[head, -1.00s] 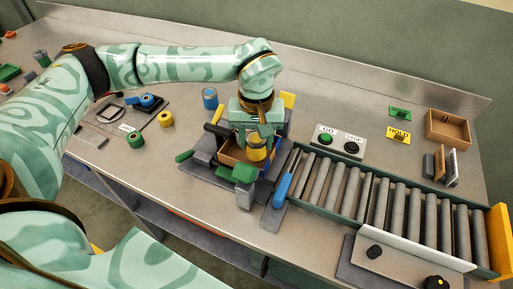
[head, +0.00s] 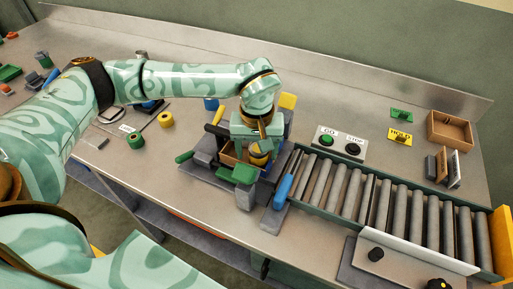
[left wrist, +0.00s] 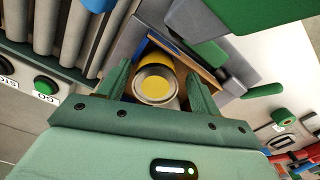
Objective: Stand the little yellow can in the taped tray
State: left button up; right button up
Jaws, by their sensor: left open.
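The little yellow can (head: 258,158) is below my left gripper (head: 257,150). In the left wrist view the can (left wrist: 155,86) shows its round grey-rimmed end between the two fingers (left wrist: 160,78). The fingers are open, with a gap visible beside the can. A brown tray (head: 228,158) sits in the grey fixture around the can, and its wall shows in the left wrist view (left wrist: 205,77). I cannot make out tape on the tray. My right gripper is not in view.
A roller conveyor (head: 375,205) starts right of the fixture. A blue can (head: 211,103) stands behind it. A yellow roll (head: 166,119) and a green roll (head: 136,141) lie left. A button box (head: 340,143) and another brown tray (head: 450,130) are at right.

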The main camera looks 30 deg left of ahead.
aim_at(257, 149)
pick_arm(q)
notch_tip(257, 149, up, 12)
jog(key=p, duration=0.2)
jog(key=shift+r, duration=0.15)
dwell(0.4)
